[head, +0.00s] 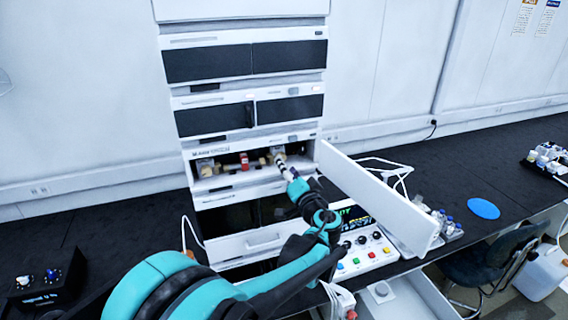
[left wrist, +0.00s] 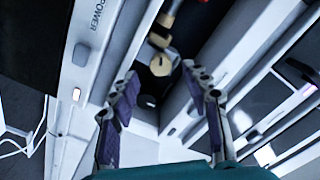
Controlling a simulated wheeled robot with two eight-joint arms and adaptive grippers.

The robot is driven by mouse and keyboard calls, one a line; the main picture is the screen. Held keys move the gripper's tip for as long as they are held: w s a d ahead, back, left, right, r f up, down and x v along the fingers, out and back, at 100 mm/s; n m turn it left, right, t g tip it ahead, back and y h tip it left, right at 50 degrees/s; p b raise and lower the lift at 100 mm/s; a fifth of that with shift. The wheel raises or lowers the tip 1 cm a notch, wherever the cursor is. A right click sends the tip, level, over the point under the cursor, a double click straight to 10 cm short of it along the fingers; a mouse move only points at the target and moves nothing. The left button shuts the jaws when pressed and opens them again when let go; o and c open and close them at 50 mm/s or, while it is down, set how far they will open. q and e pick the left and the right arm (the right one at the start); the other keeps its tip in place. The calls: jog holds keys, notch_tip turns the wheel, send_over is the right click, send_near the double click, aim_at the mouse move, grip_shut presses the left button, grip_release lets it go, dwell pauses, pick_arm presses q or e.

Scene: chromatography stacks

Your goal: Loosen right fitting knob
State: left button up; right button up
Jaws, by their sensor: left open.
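The brass right fitting knob (head: 278,153) sits at the right end of the open compartment in the chromatography stack. In the left wrist view the brass knob (left wrist: 161,65) shows ahead of and between the fingertips, with a dark hole in its end face. My left gripper (head: 281,166) reaches into the compartment from the front, close to this knob. In the left wrist view my left gripper (left wrist: 160,74) has its two purple-padded fingers spread apart, with nothing between the pads. I cannot tell exactly how far the knob is from the fingertips. My right gripper is not in view.
A red part (head: 245,161) and a left brass fitting (head: 205,167) sit in the same compartment. An open white door panel (head: 375,200) stands out to the right of my gripper. A control box (head: 365,250) with coloured buttons lies below it.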

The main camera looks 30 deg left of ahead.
pick_arm(q)
jog(key=shift+v, duration=1.95)
